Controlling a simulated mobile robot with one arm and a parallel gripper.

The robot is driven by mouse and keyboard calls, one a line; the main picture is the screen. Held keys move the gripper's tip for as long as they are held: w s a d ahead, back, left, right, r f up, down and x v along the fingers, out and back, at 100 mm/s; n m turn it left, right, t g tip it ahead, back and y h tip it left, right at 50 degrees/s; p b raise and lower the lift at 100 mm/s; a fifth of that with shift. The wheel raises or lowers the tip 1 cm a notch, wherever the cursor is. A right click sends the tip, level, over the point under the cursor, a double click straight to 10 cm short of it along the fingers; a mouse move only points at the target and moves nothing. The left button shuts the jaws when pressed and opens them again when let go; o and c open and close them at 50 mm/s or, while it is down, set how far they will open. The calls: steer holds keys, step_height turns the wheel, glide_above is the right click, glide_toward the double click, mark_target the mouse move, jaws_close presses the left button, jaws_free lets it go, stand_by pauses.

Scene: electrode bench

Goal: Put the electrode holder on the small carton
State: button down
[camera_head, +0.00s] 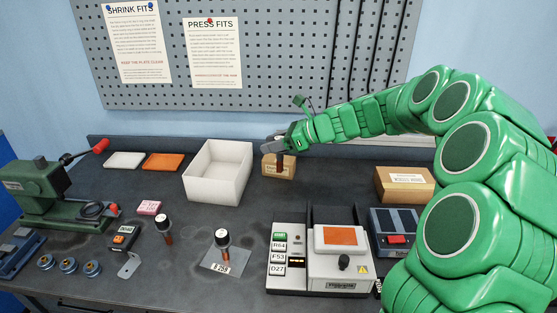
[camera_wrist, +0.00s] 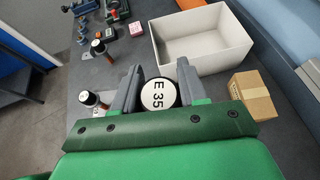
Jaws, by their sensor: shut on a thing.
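The electrode holder in my gripper has a round white top marked "E 35" with a black rim (camera_wrist: 158,95). In the head view its copper-brown shank (camera_head: 281,164) overlaps the front of the small carton (camera_head: 268,166). My gripper (camera_head: 270,146) is shut on the holder; the wrist view shows both fingers (camera_wrist: 157,88) at either side of its top. The small carton also shows in the wrist view (camera_wrist: 254,96), to the right of the holder and apart from it in the picture. The holder's lower end is hidden in the wrist view.
A white open bin (camera_head: 214,178) stands left of the small carton. Two similar black-topped holders (camera_head: 163,222) (camera_head: 222,238) stand nearer the front, one on a metal plate. A control unit (camera_head: 340,260) is at front centre-right; a larger carton (camera_head: 404,186) is at right.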

steer(key=w+d+r+t, duration=0.1)
steer(key=w+d+r, duration=0.15)
steer(key=w, duration=0.45)
steer(key=shift+m, duration=0.3)
steer(key=shift+w+a+f, duration=0.7)
steer(key=shift+w+f, duration=1.35)
steer(key=shift+w, duration=0.2)
steer(key=shift+w+a+f, duration=0.65)
steer(key=shift+w+f, duration=1.35)
steer(key=shift+w, duration=0.2)
steer(key=shift+w+a+f, duration=0.7)
steer(key=shift+w+f, duration=1.35)
steer(key=shift+w, duration=0.2)
steer(key=shift+f, duration=0.1)
steer(key=c, duration=0.6)
jaws_free()
